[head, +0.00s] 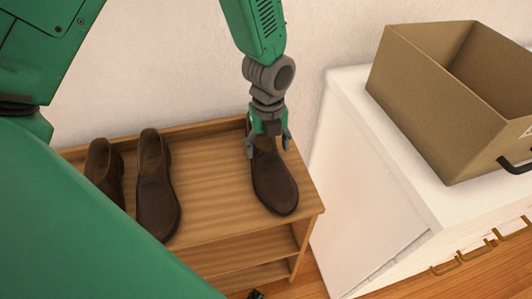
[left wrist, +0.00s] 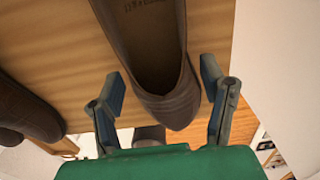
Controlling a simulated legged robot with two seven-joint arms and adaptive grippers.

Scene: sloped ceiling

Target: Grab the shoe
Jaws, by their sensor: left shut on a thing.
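A dark brown shoe (head: 274,185) stands at the right end of the top of a wooden rack, toe toward the rack's front edge. My left gripper (head: 268,143) comes down on it from above, with one finger on each side of its ankle opening, and is shut on it. In the left wrist view the shoe's opening and rounded end (left wrist: 165,98) lie between the two fingers of the left gripper (left wrist: 163,88). The shoe still appears to be at the rack top. My right gripper is not in view.
The wooden rack (head: 215,195) also bears a pair of brown shoes (head: 158,190) on its left, partly hidden by my green body. A white cabinet (head: 355,200) stands close on the right with an open cardboard-coloured box (head: 425,105) on top. A wall is behind.

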